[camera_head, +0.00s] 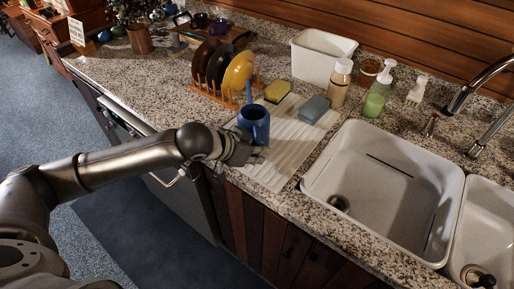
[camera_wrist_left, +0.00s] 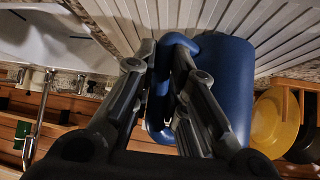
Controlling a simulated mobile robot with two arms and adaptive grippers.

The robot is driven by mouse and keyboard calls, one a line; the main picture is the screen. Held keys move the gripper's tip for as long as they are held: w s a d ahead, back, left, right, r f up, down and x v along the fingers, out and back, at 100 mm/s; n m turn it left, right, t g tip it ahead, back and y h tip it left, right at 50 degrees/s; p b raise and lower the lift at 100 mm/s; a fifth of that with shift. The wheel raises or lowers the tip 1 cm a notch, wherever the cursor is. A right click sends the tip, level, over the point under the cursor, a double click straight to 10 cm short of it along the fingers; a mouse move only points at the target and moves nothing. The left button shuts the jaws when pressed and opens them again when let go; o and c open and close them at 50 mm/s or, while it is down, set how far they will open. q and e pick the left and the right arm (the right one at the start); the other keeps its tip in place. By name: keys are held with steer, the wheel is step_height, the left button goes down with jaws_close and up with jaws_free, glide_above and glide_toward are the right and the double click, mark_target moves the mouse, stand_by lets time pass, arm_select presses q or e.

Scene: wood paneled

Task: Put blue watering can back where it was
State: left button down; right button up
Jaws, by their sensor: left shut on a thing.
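The blue watering can (camera_head: 256,126) stands on the left part of the white ribbed drainboard, beside the sink. My left gripper (camera_head: 246,148) reaches it from the left and is at its near side. In the left wrist view, the blue can (camera_wrist_left: 226,80) is close, and the gripper fingers (camera_wrist_left: 165,85) are shut on its handle. The fingers hide part of the handle. My right gripper is in neither view.
The drainboard (camera_head: 284,150) also holds a yellow sponge (camera_head: 277,91) and a grey-blue sponge (camera_head: 314,109). A plate rack (camera_head: 222,97) with plates stands behind the can. The white sink (camera_head: 385,190) is to the right. Soap bottles (camera_head: 376,98) and a white bin (camera_head: 320,58) stand behind.

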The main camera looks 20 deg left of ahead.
arm_select(q)
steer(key=shift+f, duration=0.1)
steer(key=shift+f+b, duration=0.15)
steer(key=shift+b, duration=0.15)
steer(key=c, duration=1.5)
jaws_free()
steer(key=shift+o, duration=0.2)
steer(key=shift+s+r, duration=0.1)
steer(key=shift+r, duration=0.15)
steer(key=b+v, duration=0.2)
steer(key=v, duration=0.9)
steer(key=shift+s+r, duration=0.2)
steer(key=shift+s, duration=0.1)
